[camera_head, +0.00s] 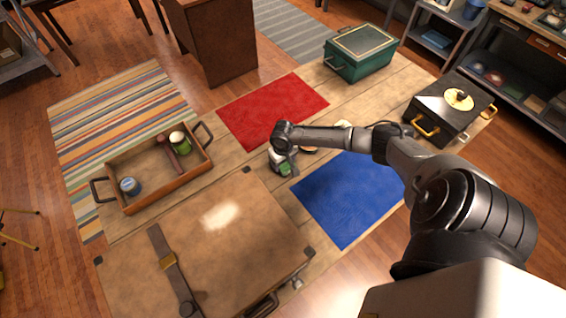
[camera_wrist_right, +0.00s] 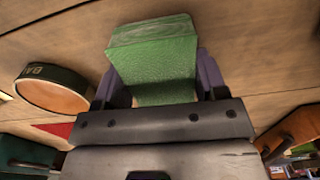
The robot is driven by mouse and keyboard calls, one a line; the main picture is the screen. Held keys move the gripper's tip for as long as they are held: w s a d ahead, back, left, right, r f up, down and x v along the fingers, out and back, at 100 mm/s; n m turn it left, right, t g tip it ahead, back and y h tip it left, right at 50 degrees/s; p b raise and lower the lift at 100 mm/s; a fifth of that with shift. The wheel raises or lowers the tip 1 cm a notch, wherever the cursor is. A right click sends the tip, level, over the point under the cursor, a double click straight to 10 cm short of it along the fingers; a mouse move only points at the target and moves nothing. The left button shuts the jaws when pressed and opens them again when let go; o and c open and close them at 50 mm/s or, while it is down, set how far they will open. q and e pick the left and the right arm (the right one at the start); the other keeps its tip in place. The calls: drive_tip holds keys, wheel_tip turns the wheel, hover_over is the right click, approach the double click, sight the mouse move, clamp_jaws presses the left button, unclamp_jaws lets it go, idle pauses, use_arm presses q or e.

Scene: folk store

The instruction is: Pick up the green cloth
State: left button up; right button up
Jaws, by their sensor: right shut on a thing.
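The green cloth (camera_wrist_right: 155,55) shows in the right wrist view as a thick, block-like green piece between the two fingers. My right gripper (camera_wrist_right: 153,90) is shut on it, one purple-grey finger on each side. In the head view my right gripper (camera_head: 284,164) is low over the wooden table, between the red mat and the blue mat. Only a small bit of the green cloth (camera_head: 285,169) shows there, the rest hidden by the gripper. I cannot tell whether the cloth touches the table. My left gripper is not in view.
A round tin (camera_wrist_right: 52,92) stands close beside the gripper. The red mat (camera_head: 270,110) and blue mat (camera_head: 345,200) lie flat. A wooden tray (camera_head: 165,193), a brown case (camera_head: 225,255), a green box (camera_head: 361,50) and a black box (camera_head: 445,108) surround the gripper.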

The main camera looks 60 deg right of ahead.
drive_tip(key=shift+r, duration=0.5)
drive_tip(key=r, duration=0.2)
drive_tip(key=r+p, duration=0.1)
drive_tip(key=shift+s+r, duration=0.4)
drive_tip(key=s+a+r+p, duration=0.2)
drive_tip(key=s+r, duration=0.4)
drive_tip(key=s, duration=0.4)
drive_tip(key=shift+s+a, duration=0.25)
drive_tip(key=shift+s, duration=0.05)
drive_tip(key=shift+r, duration=0.1)
